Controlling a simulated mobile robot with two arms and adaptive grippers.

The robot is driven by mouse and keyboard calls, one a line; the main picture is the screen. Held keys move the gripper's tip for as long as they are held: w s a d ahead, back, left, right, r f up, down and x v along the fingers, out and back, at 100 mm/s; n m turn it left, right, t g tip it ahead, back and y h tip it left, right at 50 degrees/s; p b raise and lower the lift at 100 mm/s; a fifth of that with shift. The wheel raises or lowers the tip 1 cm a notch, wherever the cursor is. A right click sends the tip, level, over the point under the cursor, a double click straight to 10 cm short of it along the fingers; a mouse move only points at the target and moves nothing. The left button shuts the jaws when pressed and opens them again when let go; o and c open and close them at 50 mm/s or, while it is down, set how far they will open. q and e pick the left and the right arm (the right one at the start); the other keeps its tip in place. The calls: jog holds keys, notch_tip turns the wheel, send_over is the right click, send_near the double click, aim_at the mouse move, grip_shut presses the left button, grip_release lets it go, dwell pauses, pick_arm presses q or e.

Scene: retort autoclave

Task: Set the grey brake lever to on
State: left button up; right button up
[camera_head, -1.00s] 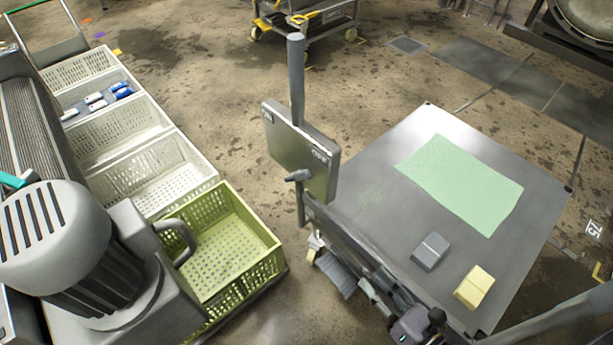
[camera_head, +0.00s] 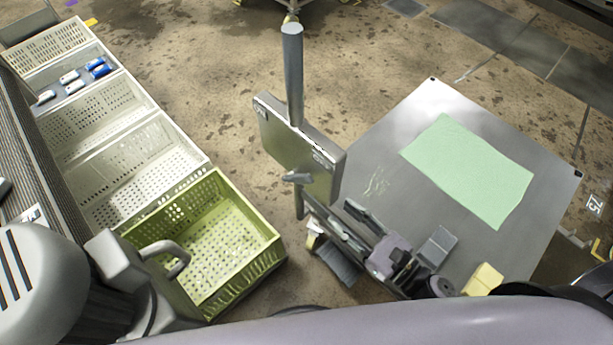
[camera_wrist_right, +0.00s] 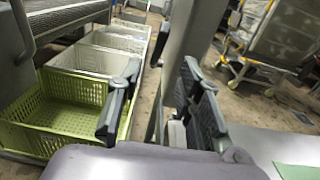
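The grey brake lever (camera_head: 297,178) is a short grey handle low on the front of a metal plate (camera_head: 292,140) on an upright post. The plate has a small label at its upper left and another at its right; I cannot read them surely, nor tell which the lever points at. My right gripper (camera_head: 343,213) is below and right of the lever, apart from it, with its fingers toward the post. In the right wrist view my right gripper (camera_wrist_right: 160,85) is open and empty, and the post (camera_wrist_right: 187,60) stands beyond the fingers. My left gripper is not visible.
The post stands at a steel table (camera_head: 400,150) bearing a green sheet (camera_head: 470,170), a grey block (camera_head: 437,246) and a yellow block (camera_head: 483,279). A green crate (camera_head: 225,215) and white crates (camera_head: 135,165) stand at left. Bare floor lies between crates and post.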

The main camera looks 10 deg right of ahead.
aim_at(307, 182)
jog(key=p+x, duration=0.2)
jog(key=x, duration=0.9)
jog(key=shift+w, duration=0.2)
jog(key=shift+w+a, duration=0.2)
jog(key=shift+w, duration=0.1)
grip_shut()
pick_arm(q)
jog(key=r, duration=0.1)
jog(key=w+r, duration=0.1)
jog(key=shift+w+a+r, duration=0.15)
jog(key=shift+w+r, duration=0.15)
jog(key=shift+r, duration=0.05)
